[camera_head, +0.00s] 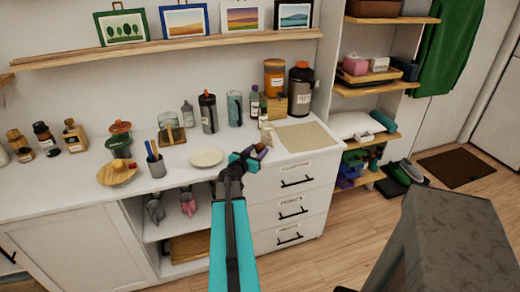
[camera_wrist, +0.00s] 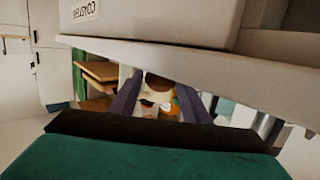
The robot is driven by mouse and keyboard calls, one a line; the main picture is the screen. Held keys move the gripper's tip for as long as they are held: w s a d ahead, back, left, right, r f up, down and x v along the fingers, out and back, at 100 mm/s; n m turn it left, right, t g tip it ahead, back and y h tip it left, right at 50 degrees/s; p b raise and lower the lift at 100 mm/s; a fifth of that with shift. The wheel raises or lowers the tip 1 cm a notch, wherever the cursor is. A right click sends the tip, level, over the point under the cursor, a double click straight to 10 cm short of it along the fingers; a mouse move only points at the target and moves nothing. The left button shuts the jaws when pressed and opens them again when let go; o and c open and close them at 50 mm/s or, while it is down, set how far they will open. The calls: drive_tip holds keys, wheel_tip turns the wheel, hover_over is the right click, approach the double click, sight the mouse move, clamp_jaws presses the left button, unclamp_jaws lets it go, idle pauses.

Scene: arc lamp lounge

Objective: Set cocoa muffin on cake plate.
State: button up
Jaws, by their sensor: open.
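A round pale plate (camera_head: 207,157), which looks like the cake plate, lies bare on the white counter, left of my gripper. My gripper (camera_head: 258,152) is open at the counter's front edge, above the top drawer. In the wrist view its two dark fingers (camera_wrist: 160,103) stand apart. A small brown thing with a cream band (camera_wrist: 158,83) shows between them. I cannot tell whether it is the cocoa muffin, or whether it lies between the fingers or beyond them. A small brownish patch shows at the fingertips in the head view, too small to make out.
A beige mat (camera_head: 307,137) lies bare at the counter's right end. A cup with utensils (camera_head: 156,166) and a wooden dish (camera_head: 117,174) stand left of the plate. A dark flask (camera_head: 208,112), bottles and jars line the back. The drawer front (camera_wrist: 150,22) is close in the wrist view.

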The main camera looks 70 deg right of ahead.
sight(258, 150)
drive_tip(key=shift+s+d+f, duration=0.1)
drive_tip(key=shift+d+f, duration=0.05)
drive_tip(key=shift+d, duration=0.6)
drive_tip(key=shift+d+f, duration=0.1)
drive_tip(key=shift+d, duration=0.65)
drive_tip(key=c, duration=0.8)
drive_tip(key=shift+o, duration=0.2)
drive_tip(key=shift+r+p, duration=0.7)
drive_tip(key=shift+r, duration=4.35)
drive_tip(key=shift+s, duration=0.15)
